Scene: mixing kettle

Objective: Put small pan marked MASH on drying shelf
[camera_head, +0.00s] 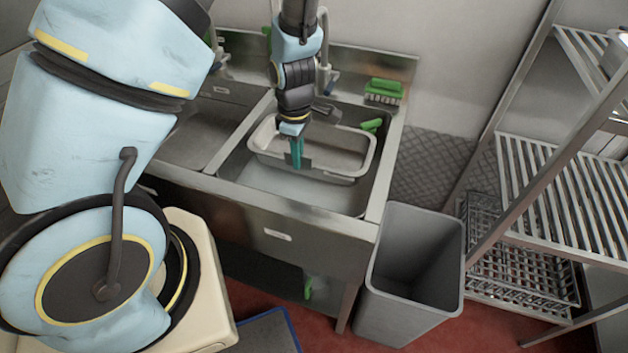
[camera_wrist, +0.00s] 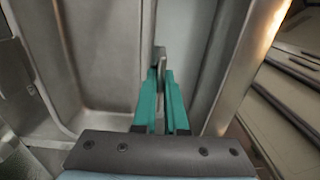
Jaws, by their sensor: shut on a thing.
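A small grey rectangular pan (camera_head: 345,152) is in the right-hand sink basin (camera_head: 345,195), with its near wall facing me. No MASH marking is legible. My gripper (camera_head: 297,160) reaches down from above, shut on the pan's near wall. In the wrist view, the green fingers (camera_wrist: 161,78) pinch the thin edge of the pan (camera_wrist: 105,50) between them. Whether the pan touches the basin floor cannot be told. The drying shelf (camera_head: 560,190) is a slatted metal rack at the right.
A grey open bin (camera_head: 410,270) stands between the sink and the rack. A wire basket (camera_head: 515,275) sits low at the rack. A green brush (camera_head: 384,90) is at the sink's back edge. A tap (camera_head: 325,75) rises behind the basin. A second basin (camera_head: 200,130) lies left.

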